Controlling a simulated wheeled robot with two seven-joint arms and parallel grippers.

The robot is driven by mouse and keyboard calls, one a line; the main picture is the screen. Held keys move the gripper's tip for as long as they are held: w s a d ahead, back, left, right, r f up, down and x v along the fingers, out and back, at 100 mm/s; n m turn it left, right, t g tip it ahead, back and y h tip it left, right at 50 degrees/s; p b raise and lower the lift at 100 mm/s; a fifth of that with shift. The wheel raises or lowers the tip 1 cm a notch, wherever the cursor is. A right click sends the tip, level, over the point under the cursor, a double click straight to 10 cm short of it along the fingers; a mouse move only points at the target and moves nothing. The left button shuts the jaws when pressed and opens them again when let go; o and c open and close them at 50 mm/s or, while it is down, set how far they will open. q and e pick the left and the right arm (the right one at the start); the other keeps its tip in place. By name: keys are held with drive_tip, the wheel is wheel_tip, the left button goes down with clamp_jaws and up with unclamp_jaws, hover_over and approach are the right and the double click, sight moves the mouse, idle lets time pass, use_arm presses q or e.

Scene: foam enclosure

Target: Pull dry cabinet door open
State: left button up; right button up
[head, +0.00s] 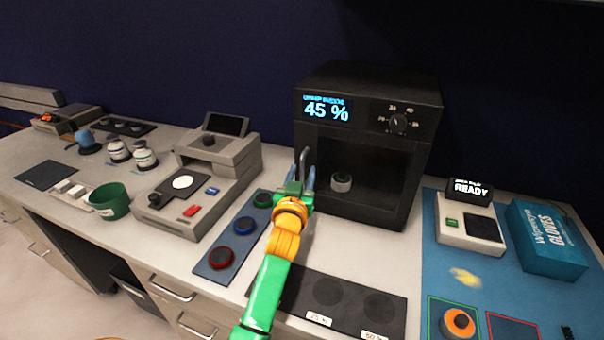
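The dry cabinet (422,150) is a black box at the back of the bench, with a lit display reading 45 %. Its front shows a dark window, with a small grey-lidded jar (341,182) visible inside. The door looks closed against the cabinet front. A slim upright metal handle (304,160) shows at the window's left edge. My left gripper (301,177), on a green and orange arm, is at the handle's lower part, its bluish fingers apart on either side of it. Contact with the handle cannot be made out. My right gripper is out of view.
A panel of coloured knobs (222,258) and a grey instrument (200,180) stand left of the arm. A black mat (345,312) with round pads lies before the cabinet. A blue mat (437,262), a READY device (470,230) and a glove box (547,240) are at right.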

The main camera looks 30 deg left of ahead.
use_arm(q)
clamp_jaws()
idle(1.3)
